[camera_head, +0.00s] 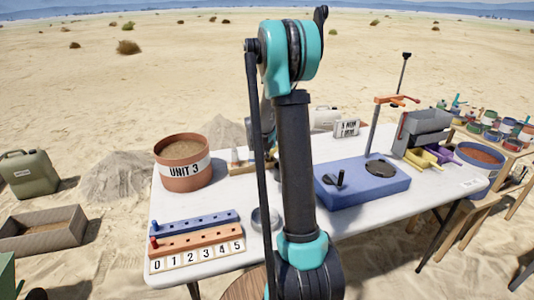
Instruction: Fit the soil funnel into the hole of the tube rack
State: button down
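A small tan wooden block (240,169), which looks like the tube rack, sits toward the back of the white table, right of the tub. My arm hides its right part, and its hole cannot be made out. A small pale upright shape (235,156) stands at the block; it is too small to tell whether it is the soil funnel or a tube. No funnel can be clearly made out elsewhere. My arm stands upright across the middle of the view. Its far links reach down behind the front link near the block, and my gripper is hidden there.
The white table (225,205) holds a terracotta tub (183,162) marked "UNIT 3", blue (194,229) and orange (196,239) peg strips, a grey round dish (274,219), and a blue base (362,187) with a post. A grey hopper (425,128) and colored trays stand right.

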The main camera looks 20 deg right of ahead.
jog(key=shift+f, duration=0.65)
jog(key=c, duration=1.6)
grip_release()
jog(key=shift+c, duration=0.2)
jog(key=shift+s+r, duration=0.1)
jog(key=v, duration=1.1)
jog(key=shift+a+r, duration=0.2)
jog(key=shift+r, duration=0.1)
jog(key=shift+s+a, duration=0.1)
jog(key=shift+s, duration=0.15)
